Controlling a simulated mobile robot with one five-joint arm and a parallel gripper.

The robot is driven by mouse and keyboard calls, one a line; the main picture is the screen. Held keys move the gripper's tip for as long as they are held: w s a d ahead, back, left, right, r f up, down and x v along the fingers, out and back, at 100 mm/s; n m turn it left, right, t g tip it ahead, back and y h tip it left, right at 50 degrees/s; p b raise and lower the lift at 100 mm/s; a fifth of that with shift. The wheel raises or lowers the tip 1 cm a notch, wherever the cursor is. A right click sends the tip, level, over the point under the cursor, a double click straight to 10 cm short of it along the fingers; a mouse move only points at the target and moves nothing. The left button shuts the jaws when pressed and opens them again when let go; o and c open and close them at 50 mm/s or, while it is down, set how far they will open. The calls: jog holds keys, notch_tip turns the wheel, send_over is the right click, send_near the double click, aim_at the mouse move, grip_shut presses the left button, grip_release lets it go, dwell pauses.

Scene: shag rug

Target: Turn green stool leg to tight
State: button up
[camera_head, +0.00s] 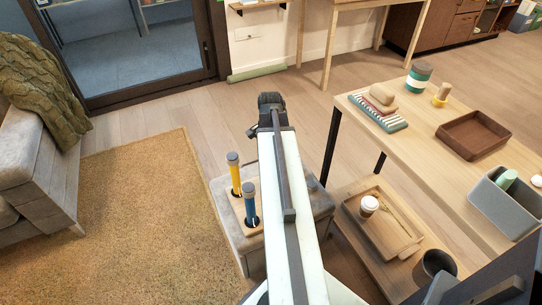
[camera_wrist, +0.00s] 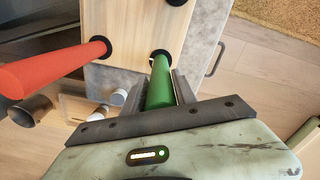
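The green stool leg (camera_wrist: 160,85) stands in a black-ringed hole in the wooden stool board (camera_wrist: 125,35). In the wrist view my gripper (camera_wrist: 160,88) has its two grey fingers close along both sides of the green leg, seemingly touching it. A red leg (camera_wrist: 50,72) stands in another hole to the left. In the head view the board (camera_head: 239,208) lies on a grey upholstered bench, with a yellow leg (camera_head: 235,175) and a blue leg (camera_head: 250,205) upright in it. My arm hides the green and red legs there.
The grey bench (camera_head: 222,215) stands on the floor beside the shag rug (camera_head: 140,220). A wooden table (camera_head: 430,120) to the right carries a brown tray (camera_head: 473,134) and a grey bin (camera_head: 507,204). A lower shelf holds a cup (camera_head: 368,206). A sofa is at left.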

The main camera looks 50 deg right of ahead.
jog(key=shift+o, duration=1.1)
notch_tip(320, 180, up, 8)
jog(key=p, duration=0.7)
jog(key=shift+f+p, duration=0.1)
jog(key=shift+p, duration=0.3)
